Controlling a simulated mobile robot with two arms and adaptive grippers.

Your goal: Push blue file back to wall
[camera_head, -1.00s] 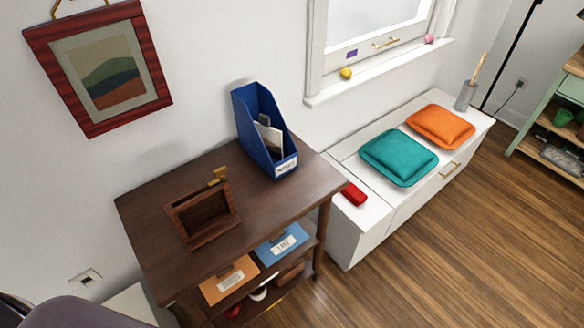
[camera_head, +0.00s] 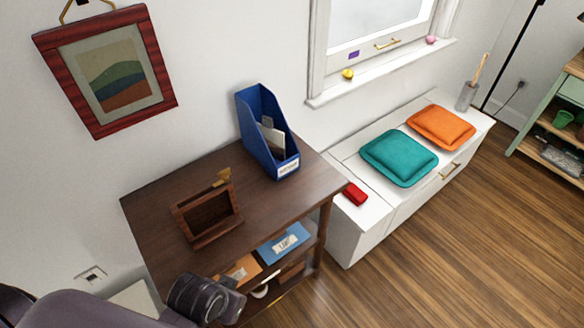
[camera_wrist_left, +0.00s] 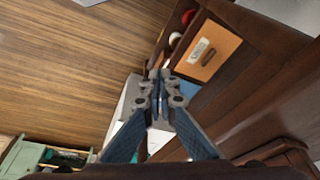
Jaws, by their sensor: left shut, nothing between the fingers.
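The blue file (camera_head: 262,135) stands upright on the back right part of the dark wooden tabletop (camera_head: 265,200), with papers inside and a white label low on its front. It is near the white wall (camera_head: 210,60); I cannot tell whether its back touches the wall. My left gripper shows at the lower left in the head view, in front of the table's front edge and well away from the file. In the left wrist view its fingers (camera_wrist_left: 160,76) are shut and empty. The file is not visible in the wrist view. My right gripper is in neither view.
A brown wooden holder (camera_head: 207,214) stands on the tabletop, left of the file. A white bench with a teal cushion (camera_head: 399,157) stands to the right. A framed picture (camera_head: 105,70) hangs above.

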